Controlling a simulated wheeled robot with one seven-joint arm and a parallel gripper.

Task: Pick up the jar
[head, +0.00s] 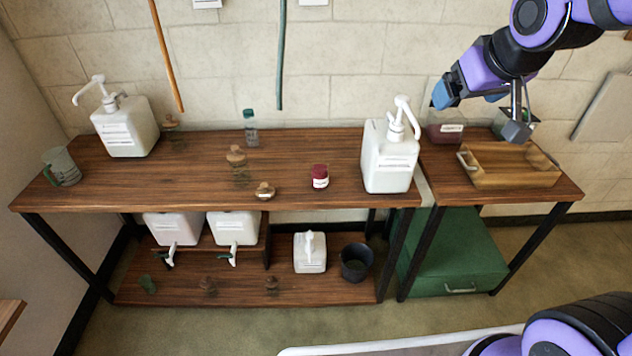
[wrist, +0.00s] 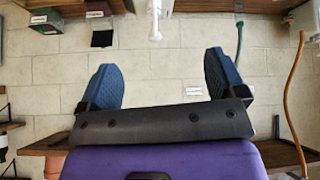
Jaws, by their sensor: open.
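A small jar with a dark red lid and white label (head: 320,176) stands upright on the long wooden table (head: 300,198), near its front edge. It is left of a large white pump bottle (head: 390,160). My gripper (head: 468,97) is raised at the upper right, over the back of the smaller right table and well away from the jar. In the wrist view its two blue fingers (wrist: 163,78) are spread wide with nothing between them. I cannot make out the small jar in the wrist view.
A wooden tray (head: 508,180) and a dark red container (head: 445,132) stand on the right table. Another white pump bottle (head: 125,128), a glass pitcher (head: 62,167) and a small bottle (head: 250,128) stand on the long table. A stopper-like item (head: 265,191) lies left of the jar.

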